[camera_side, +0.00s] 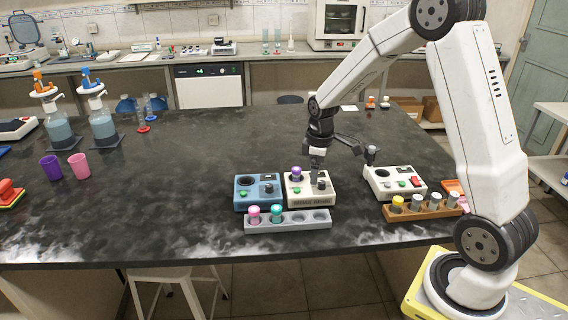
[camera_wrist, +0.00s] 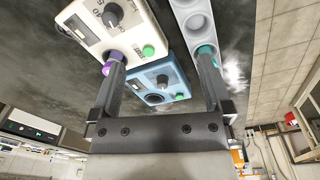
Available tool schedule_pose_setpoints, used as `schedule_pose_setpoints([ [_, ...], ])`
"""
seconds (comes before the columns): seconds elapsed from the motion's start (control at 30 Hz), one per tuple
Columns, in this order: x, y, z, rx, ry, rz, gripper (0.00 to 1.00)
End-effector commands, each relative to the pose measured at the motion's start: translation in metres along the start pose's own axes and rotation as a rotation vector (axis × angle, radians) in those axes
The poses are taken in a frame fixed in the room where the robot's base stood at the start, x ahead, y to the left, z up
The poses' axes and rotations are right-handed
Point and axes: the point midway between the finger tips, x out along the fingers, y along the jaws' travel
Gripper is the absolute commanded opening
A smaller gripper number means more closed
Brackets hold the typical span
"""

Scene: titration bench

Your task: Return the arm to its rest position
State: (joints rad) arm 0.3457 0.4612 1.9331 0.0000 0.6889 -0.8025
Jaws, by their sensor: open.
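My gripper (camera_side: 343,160) is above the dark bench, over the group of small devices. In the wrist view my gripper (camera_wrist: 161,65) has its two fingers wide apart, with nothing held between them. A purple-capped vial (camera_side: 296,173) stands in the cream device (camera_side: 309,190); the purple cap (camera_wrist: 108,66) shows partly behind the left finger in the wrist view. A blue device (camera_side: 258,191) stands left of the cream one, and shows between the fingers in the wrist view (camera_wrist: 155,80).
A grey rack (camera_side: 288,226) in front holds pink- and teal-capped vials. A second white device (camera_side: 394,183) and a brown rack (camera_side: 422,212) of several vials stand to the right. Two dispenser bottles (camera_side: 60,130) and two cups (camera_side: 80,167) stand left. The middle-left bench is clear.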

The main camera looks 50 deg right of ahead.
Motion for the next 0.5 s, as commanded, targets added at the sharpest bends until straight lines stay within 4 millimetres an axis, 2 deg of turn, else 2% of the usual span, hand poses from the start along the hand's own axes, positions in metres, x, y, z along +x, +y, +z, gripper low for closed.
schedule_pose_setpoints([
  [0.03,-0.004,-0.017,-0.001,0.024,0.011,0.008,1.0],
  [0.2,-0.014,-0.07,0.002,0.145,0.053,0.028,1.0],
  [0.5,-0.022,-0.152,0.027,0.35,0.138,0.033,1.0],
])
